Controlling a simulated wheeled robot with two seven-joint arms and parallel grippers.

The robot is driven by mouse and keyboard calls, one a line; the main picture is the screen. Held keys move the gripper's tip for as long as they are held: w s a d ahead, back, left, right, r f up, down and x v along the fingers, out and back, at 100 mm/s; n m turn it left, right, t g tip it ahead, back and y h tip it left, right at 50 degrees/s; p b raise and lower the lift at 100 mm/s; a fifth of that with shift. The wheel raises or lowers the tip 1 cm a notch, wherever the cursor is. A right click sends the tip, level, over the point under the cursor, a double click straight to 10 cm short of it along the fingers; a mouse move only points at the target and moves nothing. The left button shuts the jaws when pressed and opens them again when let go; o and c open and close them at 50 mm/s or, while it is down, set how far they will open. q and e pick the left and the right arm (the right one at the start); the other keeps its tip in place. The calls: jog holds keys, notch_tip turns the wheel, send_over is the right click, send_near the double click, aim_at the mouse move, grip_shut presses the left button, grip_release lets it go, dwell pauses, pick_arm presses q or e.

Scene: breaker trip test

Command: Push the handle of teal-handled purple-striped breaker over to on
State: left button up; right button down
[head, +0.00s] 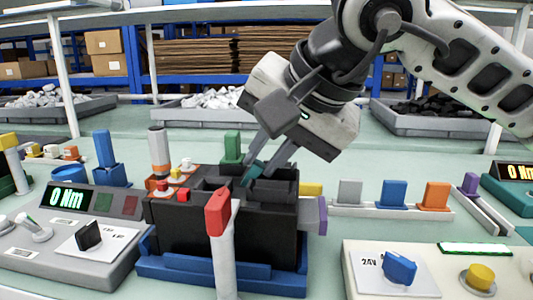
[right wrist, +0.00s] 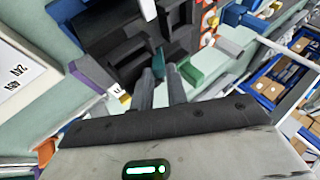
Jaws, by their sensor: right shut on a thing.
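The black breaker housing (head: 270,228) sits in a blue base (head: 180,274) at the middle of the bench. A purple block (head: 313,213) is on its right side; I cannot make out a purple stripe elsewhere. The teal handle (head: 253,174) rises from the top of the housing and leans; it also shows in the right wrist view (right wrist: 158,64). My right gripper (head: 262,168) reaches down from the upper right, its fingers shut on the teal handle; the fingers (right wrist: 160,80) partly hide it. My left gripper is not in view.
Left is a torque meter box (head: 75,203); front right is a panel with a blue knob (head: 399,267). Coloured blocks (head: 393,193) stand on a rail to the right. Bins and shelves line the back.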

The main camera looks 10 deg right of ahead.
jog(key=c, duration=1.4)
grip_release()
